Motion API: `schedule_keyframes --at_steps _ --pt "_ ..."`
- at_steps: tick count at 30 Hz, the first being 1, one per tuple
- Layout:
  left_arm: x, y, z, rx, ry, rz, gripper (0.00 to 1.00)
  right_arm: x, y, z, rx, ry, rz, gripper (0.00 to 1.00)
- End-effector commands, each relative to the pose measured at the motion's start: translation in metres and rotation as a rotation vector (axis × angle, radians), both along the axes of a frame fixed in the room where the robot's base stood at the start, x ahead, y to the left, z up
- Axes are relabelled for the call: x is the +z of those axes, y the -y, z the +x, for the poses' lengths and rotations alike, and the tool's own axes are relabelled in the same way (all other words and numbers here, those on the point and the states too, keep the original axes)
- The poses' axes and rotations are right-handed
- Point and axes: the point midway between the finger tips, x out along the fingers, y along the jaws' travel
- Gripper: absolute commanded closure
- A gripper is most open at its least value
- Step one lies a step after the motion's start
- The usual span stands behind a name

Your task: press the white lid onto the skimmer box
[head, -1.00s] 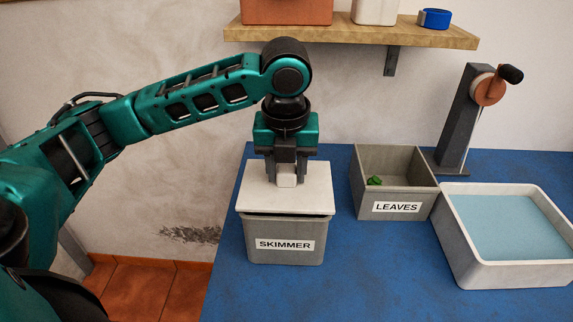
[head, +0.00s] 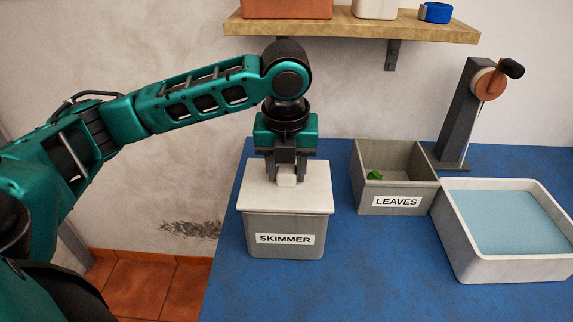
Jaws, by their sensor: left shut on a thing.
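The white lid (head: 310,195) lies flat on top of the grey skimmer box (head: 250,224), which carries a SKIMMER label and stands on the blue table. The lid covers the whole box top, and no gap shows along its front edge. My left gripper (head: 286,178) points straight down and is shut on the small pale knob in the middle of the lid. The inside of the box is hidden by the lid. My right gripper is not in view.
A grey box labelled LEAVES (head: 397,202) with a small green thing in it stands right of the skimmer box. A white basin of water (head: 470,265) and a post with a crank (head: 464,115) are further right. A wooden shelf (head: 350,32) hangs above. The front table is clear.

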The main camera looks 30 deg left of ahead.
Motion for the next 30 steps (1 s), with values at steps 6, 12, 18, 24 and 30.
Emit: schedule_keyframes --at_steps 6,12,18,24,30 --pt "-0.0042 0.0003 -0.0001 0.000 -0.001 -0.001 0.80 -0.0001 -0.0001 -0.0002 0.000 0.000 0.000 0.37" --pt "-0.0065 0.0004 -0.0001 0.000 -0.001 -0.001 0.80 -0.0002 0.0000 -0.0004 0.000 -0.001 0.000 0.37" --pt "-0.0066 0.0005 -0.0002 0.000 -0.001 -0.001 0.41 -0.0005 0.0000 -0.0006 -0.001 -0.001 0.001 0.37" --pt "-0.0061 0.0004 -0.0001 0.000 0.000 0.000 0.28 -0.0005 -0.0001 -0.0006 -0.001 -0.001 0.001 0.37" --pt "-0.0046 0.0005 0.0000 0.000 0.001 -0.001 0.28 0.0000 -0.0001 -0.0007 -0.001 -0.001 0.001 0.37"
